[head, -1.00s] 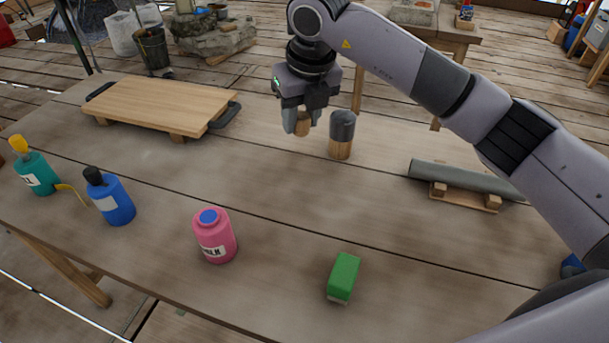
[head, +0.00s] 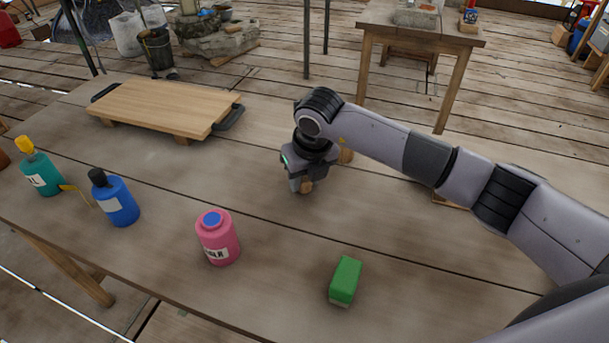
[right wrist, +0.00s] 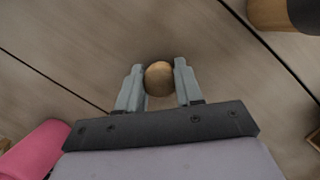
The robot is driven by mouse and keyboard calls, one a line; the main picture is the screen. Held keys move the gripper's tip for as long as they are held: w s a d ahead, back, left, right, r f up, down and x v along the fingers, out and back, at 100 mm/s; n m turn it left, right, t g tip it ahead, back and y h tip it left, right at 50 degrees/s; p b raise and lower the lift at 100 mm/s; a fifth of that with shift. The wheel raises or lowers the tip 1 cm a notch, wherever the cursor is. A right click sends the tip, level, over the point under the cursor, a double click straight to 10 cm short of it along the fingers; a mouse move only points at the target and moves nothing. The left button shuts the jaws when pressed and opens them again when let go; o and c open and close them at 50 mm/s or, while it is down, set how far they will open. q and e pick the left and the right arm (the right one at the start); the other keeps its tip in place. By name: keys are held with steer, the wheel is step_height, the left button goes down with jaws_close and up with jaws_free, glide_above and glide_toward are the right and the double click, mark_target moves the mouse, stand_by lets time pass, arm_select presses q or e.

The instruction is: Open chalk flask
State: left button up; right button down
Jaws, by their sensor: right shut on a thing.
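The chalk flask is a pink bottle (head: 218,243) with a blue stopper (head: 212,219) in its top and a partly readable white label. It stands upright on the table, stopper in place. A bit of pink at the lower left of the right wrist view (right wrist: 38,150) appears to be the same flask. My right gripper (head: 306,186) is shut on a small wooden piece, whose round end shows between the fingers in the right wrist view (right wrist: 158,78). It is behind and to the right of the flask, apart from it. My left gripper is not in view.
A blue bottle (head: 115,203) and a teal bottle (head: 42,178) stand left of the flask. A green block (head: 345,280) lies to its right. A wooden board (head: 165,105) is at the back left. A wooden piece (head: 346,152) is mostly hidden behind my right arm.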

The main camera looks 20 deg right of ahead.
steer(key=shift+f, duration=0.1)
steer(key=c, duration=0.7)
jaws_free()
steer(key=shift+c, duration=0.2)
